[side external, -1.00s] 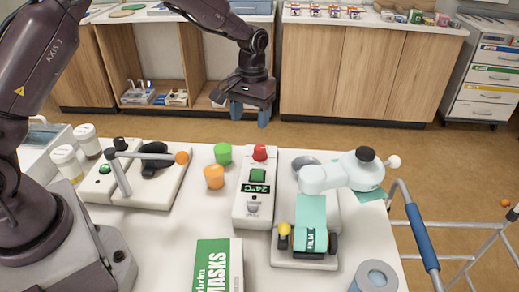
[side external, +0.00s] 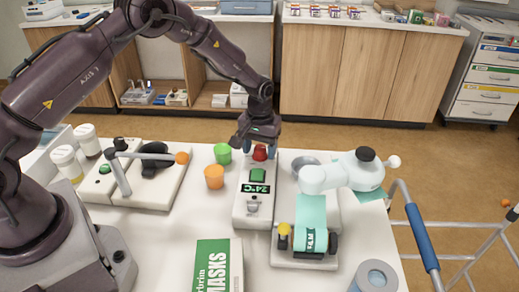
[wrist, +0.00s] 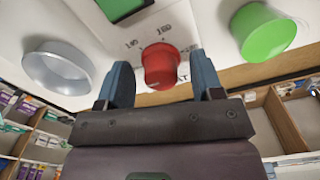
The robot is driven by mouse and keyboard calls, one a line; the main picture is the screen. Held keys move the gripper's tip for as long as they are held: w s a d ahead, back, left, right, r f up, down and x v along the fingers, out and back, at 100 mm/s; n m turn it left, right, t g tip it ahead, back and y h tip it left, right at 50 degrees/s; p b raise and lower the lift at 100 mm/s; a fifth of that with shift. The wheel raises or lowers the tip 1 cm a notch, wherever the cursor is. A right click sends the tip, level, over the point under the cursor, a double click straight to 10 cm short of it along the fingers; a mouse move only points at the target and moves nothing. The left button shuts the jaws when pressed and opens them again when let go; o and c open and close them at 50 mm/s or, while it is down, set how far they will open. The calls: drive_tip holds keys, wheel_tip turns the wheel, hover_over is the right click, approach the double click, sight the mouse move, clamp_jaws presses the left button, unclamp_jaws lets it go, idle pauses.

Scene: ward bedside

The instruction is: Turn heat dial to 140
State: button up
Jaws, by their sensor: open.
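The heat dial is a red knob (side external: 260,152) at the far end of a white control box (side external: 240,207) with a green display and a lever switch. In the wrist view the red knob (wrist: 161,66) stands on the white panel, with printed numbers around it, one reading 160. My gripper (side external: 258,150) is over the far end of the box at the knob. In the wrist view its two blue fingers (wrist: 162,80) are apart, one on each side of the knob. I cannot tell whether they touch it. The dial's pointer is not clear.
A white film sealer (side external: 330,178) stands close on the right. A masks box (side external: 213,265) lies in front, and a lever device (side external: 150,172) stands further left.

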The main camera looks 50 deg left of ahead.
drive_tip(key=shift+f, duration=0.35)
drive_tip(key=c, duration=0.9)
drive_tip(key=m, duration=0.6)
drive_tip(key=shift+a, duration=0.15)
drive_tip(key=m, duration=0.5)
drive_tip(key=shift+m, duration=0.4)
drive_tip(key=shift+a, duration=0.1)
